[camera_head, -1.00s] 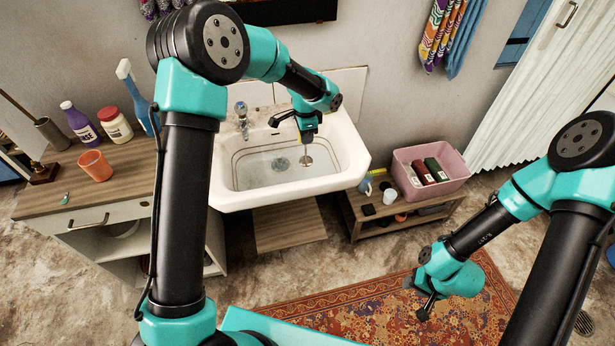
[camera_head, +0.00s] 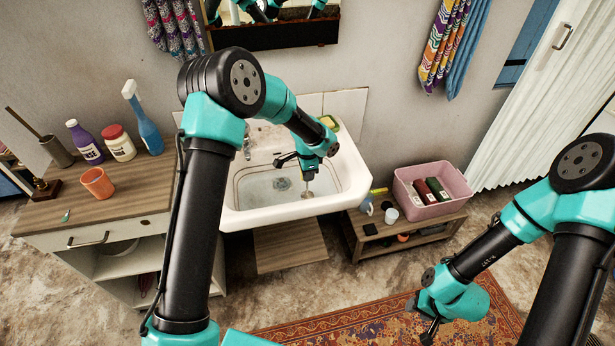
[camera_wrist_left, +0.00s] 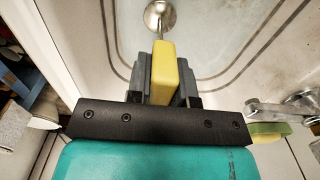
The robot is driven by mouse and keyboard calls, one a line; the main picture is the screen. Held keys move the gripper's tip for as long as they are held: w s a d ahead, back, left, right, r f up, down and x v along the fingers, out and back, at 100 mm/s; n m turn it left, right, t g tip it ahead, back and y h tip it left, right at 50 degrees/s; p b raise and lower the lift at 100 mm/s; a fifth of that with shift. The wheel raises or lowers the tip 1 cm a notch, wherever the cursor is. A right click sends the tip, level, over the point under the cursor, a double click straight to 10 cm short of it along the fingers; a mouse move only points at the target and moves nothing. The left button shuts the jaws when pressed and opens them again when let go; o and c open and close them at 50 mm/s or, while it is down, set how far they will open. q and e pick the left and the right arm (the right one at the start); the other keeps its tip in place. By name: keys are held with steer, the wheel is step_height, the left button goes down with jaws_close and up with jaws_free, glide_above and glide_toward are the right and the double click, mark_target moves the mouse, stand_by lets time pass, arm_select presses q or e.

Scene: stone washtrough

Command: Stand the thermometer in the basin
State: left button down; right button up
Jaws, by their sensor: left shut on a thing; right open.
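The basin (camera_head: 270,217) is a white sink against the wall with a dark-lined bowl and a drain. My left gripper (camera_head: 309,168) is over the right part of its bowl, shut on the thermometer's yellow part (camera_wrist_left: 163,68). A thin metal stem leads from there to a round metal disc (camera_wrist_left: 160,14), which also shows in the head view (camera_head: 307,195), right of the drain, low over or in the bowl. I cannot tell whether the disc touches the bowl's bottom. My right gripper (camera_head: 432,326) is open and empty over the patterned rug, away from the basin.
A tap (camera_head: 246,146) stands at the basin's back left, and a sponge (camera_head: 329,122) lies at its back right corner. A counter with bottles and an orange cup (camera_head: 97,183) is at left. A low bench with a pink crate (camera_head: 458,181) is at right.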

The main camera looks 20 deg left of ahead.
arm_select(q)
steer(key=shift+f, duration=1)
steer(key=c, duration=1)
jaws_free()
step_height(320, 180, up, 12)
steer(key=shift+r, duration=0.15)
